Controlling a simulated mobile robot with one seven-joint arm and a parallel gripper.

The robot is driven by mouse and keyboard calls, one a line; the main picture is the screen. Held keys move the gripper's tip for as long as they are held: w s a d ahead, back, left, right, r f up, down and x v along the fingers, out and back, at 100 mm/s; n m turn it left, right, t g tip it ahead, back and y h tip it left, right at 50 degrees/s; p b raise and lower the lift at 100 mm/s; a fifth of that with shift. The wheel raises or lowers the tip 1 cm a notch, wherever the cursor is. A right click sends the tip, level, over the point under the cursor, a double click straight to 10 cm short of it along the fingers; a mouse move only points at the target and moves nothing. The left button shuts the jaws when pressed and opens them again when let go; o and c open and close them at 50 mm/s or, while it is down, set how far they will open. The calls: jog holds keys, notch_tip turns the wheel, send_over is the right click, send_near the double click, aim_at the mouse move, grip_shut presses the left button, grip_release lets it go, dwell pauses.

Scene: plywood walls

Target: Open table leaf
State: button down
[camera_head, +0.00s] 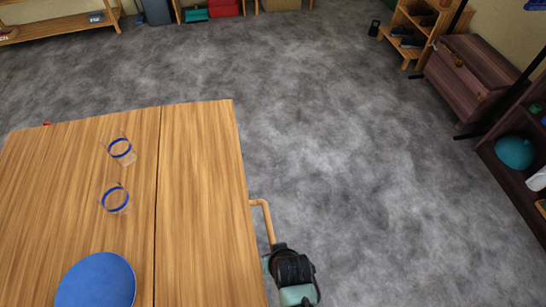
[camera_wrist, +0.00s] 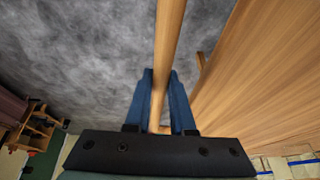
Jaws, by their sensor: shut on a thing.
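A wooden table (camera_head: 75,180) fills the lower left of the head view. A dark seam divides off its right-hand leaf (camera_head: 205,200), which looks level with the rest of the top. A bent wooden bar (camera_head: 265,212) sticks out from the leaf's right edge. My gripper (camera_head: 270,257) is beside that edge at the bar's lower end. In the wrist view, the blue fingers of my gripper (camera_wrist: 160,78) are shut around the bar (camera_wrist: 168,40), with the table top (camera_wrist: 260,75) to the right. The bar's far end is out of the wrist view.
Two clear glasses with blue bands (camera_head: 121,149) (camera_head: 115,199) and a blue plate (camera_head: 97,282) are on the table, left of the seam. Open grey floor (camera_head: 330,130) lies right of the table. A dark chest (camera_head: 470,75) and shelves (camera_head: 515,150) stand at the right.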

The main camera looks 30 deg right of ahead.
notch_tip(320, 180, up, 3)
jog(key=shift+f+p, duration=0.2)
jog(key=shift+p, duration=0.6)
jog(key=shift+r, duration=0.1)
jog(key=shift+w, duration=0.15)
jog(key=c, duration=1)
grip_release()
jog(key=shift+r, duration=0.1)
jog(key=shift+o, duration=1.2)
jog(key=p+v, duration=0.2)
jog(key=v, duration=1.1)
